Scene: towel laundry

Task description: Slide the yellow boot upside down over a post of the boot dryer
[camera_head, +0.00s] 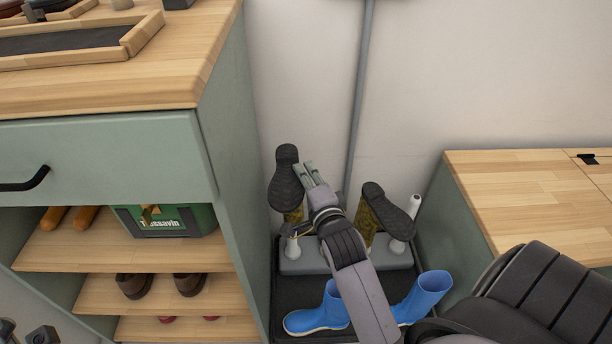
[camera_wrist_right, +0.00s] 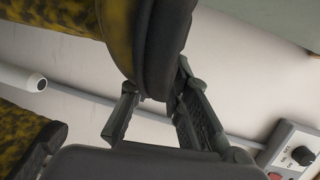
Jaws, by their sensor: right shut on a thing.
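A yellow boot with a dark sole (camera_head: 287,178) is upside down at the left of the boot dryer (camera_head: 305,262). Its shaft is down, above or around a pale post (camera_head: 292,248); I cannot tell how far over it. My right gripper (camera_head: 309,174) is shut on this boot near its sole. In the right wrist view the boot (camera_wrist_right: 112,25) is at the top, its black sole at my right gripper's fingers (camera_wrist_right: 160,108). A second yellow boot (camera_head: 388,212) is upside down and tilted at the dryer's right side. My left gripper is not in view.
A bare white post (camera_head: 414,204) stands at the right. Blue boots (camera_head: 321,312) stand on a black tray in front. A green cabinet (camera_head: 235,190) is close on the left, a wood-topped unit (camera_head: 530,185) on the right. A knob panel (camera_wrist_right: 290,152) shows in the wrist view.

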